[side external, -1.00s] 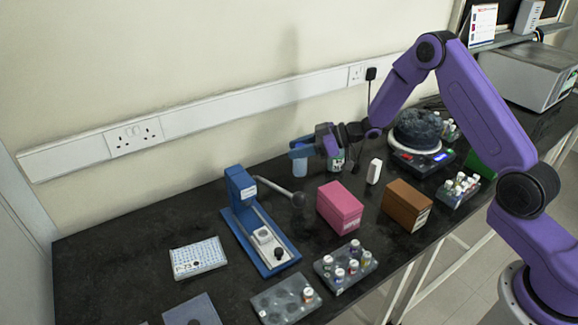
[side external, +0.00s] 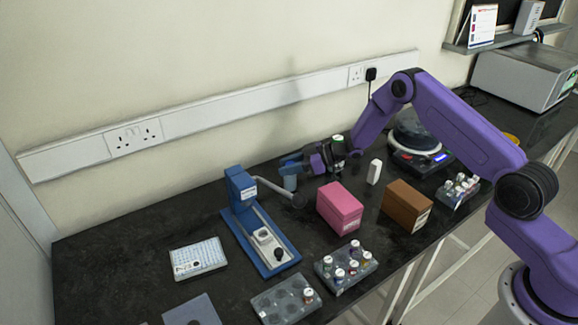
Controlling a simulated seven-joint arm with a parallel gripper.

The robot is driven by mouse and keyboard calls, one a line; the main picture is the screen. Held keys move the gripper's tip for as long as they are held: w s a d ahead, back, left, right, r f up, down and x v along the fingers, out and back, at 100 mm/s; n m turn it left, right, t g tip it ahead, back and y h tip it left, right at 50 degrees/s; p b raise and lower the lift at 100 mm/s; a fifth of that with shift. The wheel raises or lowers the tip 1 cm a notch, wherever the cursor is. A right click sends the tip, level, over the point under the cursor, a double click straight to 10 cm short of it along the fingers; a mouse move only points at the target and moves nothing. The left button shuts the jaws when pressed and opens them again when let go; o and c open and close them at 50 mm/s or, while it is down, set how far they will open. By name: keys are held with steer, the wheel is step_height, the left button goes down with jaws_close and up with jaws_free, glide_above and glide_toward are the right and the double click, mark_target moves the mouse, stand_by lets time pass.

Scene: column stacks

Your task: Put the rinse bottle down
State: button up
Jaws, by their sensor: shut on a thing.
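The rinse bottle (side external: 290,183) is a small pale blue, translucent body below my gripper's fingers. My gripper (side external: 291,163) is shut on it at the back of the black bench, near the wall. The fingers hide the bottle's upper part. The bottle looks upright and its base is low, close to the bench top; I cannot tell whether it touches.
A blue press-like device (side external: 260,225) with a lever stands to the left. A pink box (side external: 340,207) and a brown box (side external: 407,206) stand in front to the right.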

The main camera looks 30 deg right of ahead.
steer(key=shift+f, duration=0.15)
steer(key=o, duration=1.1)
steer(key=shift+c, duration=0.2)
steer(key=shift+d+r, duration=0.15)
steer(key=shift+r, duration=0.1)
steer(key=v, duration=1.1)
steer(key=shift+s+d+r, duration=0.2)
steer(key=shift+s+d, duration=0.05)
